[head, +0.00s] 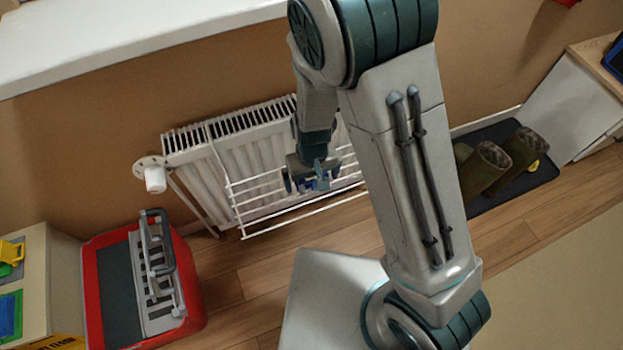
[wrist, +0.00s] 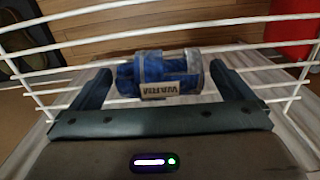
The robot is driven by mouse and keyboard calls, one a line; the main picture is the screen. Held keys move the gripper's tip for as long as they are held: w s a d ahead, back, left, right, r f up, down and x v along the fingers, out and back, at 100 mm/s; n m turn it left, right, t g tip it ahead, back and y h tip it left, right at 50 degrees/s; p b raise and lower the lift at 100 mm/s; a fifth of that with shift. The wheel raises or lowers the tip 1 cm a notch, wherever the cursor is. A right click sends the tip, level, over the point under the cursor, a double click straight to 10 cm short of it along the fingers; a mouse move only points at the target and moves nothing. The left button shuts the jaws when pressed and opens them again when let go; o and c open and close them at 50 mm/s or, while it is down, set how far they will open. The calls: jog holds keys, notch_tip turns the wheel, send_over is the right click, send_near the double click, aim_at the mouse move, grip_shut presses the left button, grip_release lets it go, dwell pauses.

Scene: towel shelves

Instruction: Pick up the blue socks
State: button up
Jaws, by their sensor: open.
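The blue socks (wrist: 165,72) hang as a rolled or folded bundle with a pale label on the white wire rack (wrist: 225,48), in the wrist view. My gripper (wrist: 158,82) is open, with one dark blue finger on each side of the socks. A gap shows between the left finger and the bundle; the right finger is close to it, and I cannot tell whether it touches. In the head view my gripper (head: 308,182) is at the rack in front of the radiator, and a small blue patch of the socks (head: 321,180) shows there, mostly hidden.
The white radiator (head: 250,160) stands against the brown wall behind the rack. A red toolbox-like case (head: 190,285) with a grey handle is on the floor at left. Brown boots (head: 485,168) stand on a dark mat at right.

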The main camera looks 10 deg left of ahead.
jog(key=c, duration=1)
jog(key=shift+r, duration=0.1)
